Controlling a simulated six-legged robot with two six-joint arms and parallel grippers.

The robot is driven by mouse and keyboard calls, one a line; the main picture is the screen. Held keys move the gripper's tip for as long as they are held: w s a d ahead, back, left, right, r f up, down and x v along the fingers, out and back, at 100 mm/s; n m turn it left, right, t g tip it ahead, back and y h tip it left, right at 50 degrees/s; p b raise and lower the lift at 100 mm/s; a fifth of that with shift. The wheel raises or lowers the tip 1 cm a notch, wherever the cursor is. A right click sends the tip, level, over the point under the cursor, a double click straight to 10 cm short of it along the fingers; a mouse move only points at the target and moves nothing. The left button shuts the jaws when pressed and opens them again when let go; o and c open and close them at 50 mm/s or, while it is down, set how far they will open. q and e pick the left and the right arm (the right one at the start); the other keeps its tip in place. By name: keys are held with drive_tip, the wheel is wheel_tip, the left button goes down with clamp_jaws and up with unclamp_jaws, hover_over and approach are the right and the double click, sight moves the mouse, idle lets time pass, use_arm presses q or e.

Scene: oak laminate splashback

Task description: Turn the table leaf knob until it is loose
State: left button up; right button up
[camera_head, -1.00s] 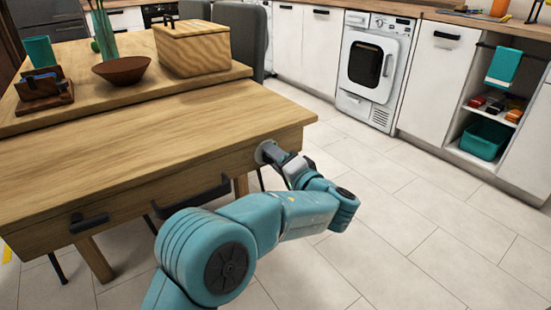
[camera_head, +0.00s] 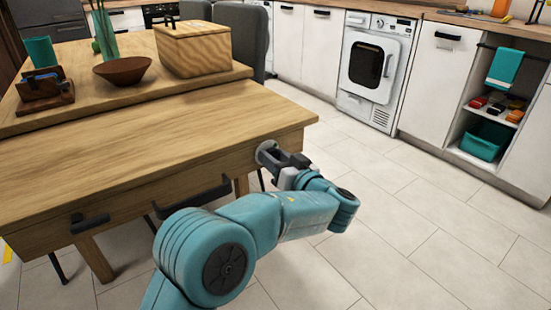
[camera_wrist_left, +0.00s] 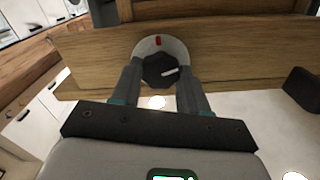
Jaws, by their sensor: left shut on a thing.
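The table leaf knob (camera_wrist_left: 159,70) is dark and many-sided, with a white line pointing right. It sits on a pale round plate (camera_wrist_left: 143,48) that has a red mark at its top. The plate is on the wooden front edge of the table leaf (camera_head: 150,130), near its right corner. My left gripper (camera_head: 275,156) reaches the knob from the front. In the left wrist view its two fingers (camera_wrist_left: 159,76) stand on either side of the knob, shut on it. In the head view the gripper mostly hides the knob. My right gripper is not in view.
Black handles (camera_head: 90,222) stick out along the table front, left of the knob. A wooden box (camera_head: 193,47), a brown bowl (camera_head: 122,70) and a teal cup (camera_head: 40,51) stand farther back on the table. The tiled floor to the right is clear up to the washing machine (camera_head: 377,68).

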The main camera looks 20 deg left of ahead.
use_arm(q)
drive_tip(key=shift+r+n, duration=0.1)
drive_tip(key=shift+n, duration=2.1)
drive_tip(key=o, duration=1.1)
drive_tip(key=shift+c, duration=0.2)
